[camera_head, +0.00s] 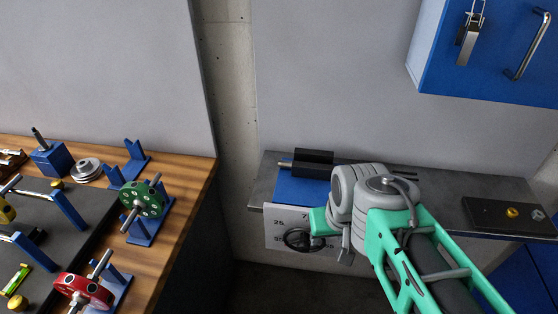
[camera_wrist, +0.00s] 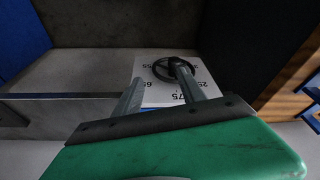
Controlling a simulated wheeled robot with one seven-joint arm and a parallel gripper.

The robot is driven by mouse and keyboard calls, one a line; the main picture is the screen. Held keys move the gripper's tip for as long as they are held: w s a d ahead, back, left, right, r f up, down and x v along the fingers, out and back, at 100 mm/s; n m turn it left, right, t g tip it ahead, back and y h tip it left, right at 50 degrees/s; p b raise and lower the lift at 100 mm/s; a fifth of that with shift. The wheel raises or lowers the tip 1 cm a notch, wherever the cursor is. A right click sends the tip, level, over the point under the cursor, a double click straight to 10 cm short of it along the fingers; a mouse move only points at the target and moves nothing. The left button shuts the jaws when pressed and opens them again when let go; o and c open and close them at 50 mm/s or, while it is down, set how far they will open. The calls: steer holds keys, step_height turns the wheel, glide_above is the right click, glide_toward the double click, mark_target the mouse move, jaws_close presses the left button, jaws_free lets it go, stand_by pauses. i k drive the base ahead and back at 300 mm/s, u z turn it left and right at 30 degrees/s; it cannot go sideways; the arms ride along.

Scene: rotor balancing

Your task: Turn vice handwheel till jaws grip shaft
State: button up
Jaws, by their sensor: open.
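The vice (camera_head: 300,190) has a blue body and dark jaws (camera_head: 313,158) on the grey bench. A thin metal shaft (camera_head: 285,164) shows at the left of the jaws; whether they touch it I cannot tell. The black handwheel (camera_head: 297,238) sits on a white numbered dial plate (camera_head: 274,222) at the bench front. In the wrist view the handwheel (camera_wrist: 160,68) lies just beyond my fingertips, with a dark knob at its right. My gripper (camera_head: 332,246) is open beside the wheel's right side. In the wrist view one finger of my gripper (camera_wrist: 157,72) overlaps the knob; contact is unclear.
A dark tray (camera_head: 485,218) with small brass parts lies on the bench at right. A blue cabinet (camera_head: 480,60) hangs above. At left, a wooden table (camera_head: 185,195) holds a green rotor (camera_head: 143,199), a red rotor (camera_head: 84,291) and blue stands. A floor gap separates the two.

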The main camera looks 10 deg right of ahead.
mark_target(303, 242)
steer(key=z, duration=0.7)
steer(key=k, duration=1.2)
steer(key=u, duration=1.75)
steer(key=i, duration=0.5)
steer(key=u, duration=0.1)
